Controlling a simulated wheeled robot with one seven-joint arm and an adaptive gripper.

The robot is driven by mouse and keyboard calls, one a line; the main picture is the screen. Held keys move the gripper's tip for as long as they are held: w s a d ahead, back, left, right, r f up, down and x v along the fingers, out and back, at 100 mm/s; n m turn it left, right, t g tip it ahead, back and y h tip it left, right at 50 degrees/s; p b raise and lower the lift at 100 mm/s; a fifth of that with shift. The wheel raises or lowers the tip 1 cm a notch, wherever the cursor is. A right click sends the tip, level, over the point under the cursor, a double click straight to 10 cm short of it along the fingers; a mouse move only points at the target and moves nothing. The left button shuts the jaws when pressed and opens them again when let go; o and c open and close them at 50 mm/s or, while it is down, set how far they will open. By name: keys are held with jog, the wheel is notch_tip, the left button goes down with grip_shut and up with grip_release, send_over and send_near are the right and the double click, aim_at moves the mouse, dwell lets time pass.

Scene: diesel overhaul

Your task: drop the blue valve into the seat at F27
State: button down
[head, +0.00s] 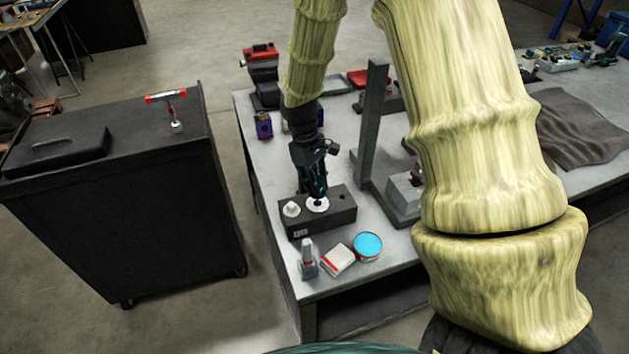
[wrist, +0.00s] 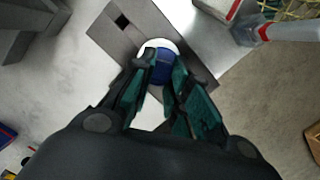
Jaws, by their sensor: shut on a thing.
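My gripper (head: 317,196) points down over a dark grey block (head: 335,217) near the front left corner of the workbench. Its green-lined fingers (wrist: 163,90) are shut on the blue valve (wrist: 161,70), which shows between the fingertips in the wrist view. A white disc (head: 317,205) lies around or just under the fingertips, at the middle of the block; it also shows as a white rim in the wrist view (wrist: 152,46). The valve's lower end is hidden, so I cannot tell how deep it sits. A small pale label is on the block's front, too small to read surely.
A blue-topped tin (head: 367,245), a red-white box (head: 338,260) and a grey bottle (head: 308,261) stand in front. A grey upright post (head: 373,125) rises behind right.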

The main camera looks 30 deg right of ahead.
jog(key=shift+f, duration=2)
dwell(1.7)
jog(key=c, duration=1.3)
grip_release()
jog(key=shift+o, duration=0.5)
jog(key=o, duration=0.3)
jog(key=shift+r, duration=0.1)
jog(key=shift+r+p, duration=2.9)
jog(key=shift+r, duration=1.05)
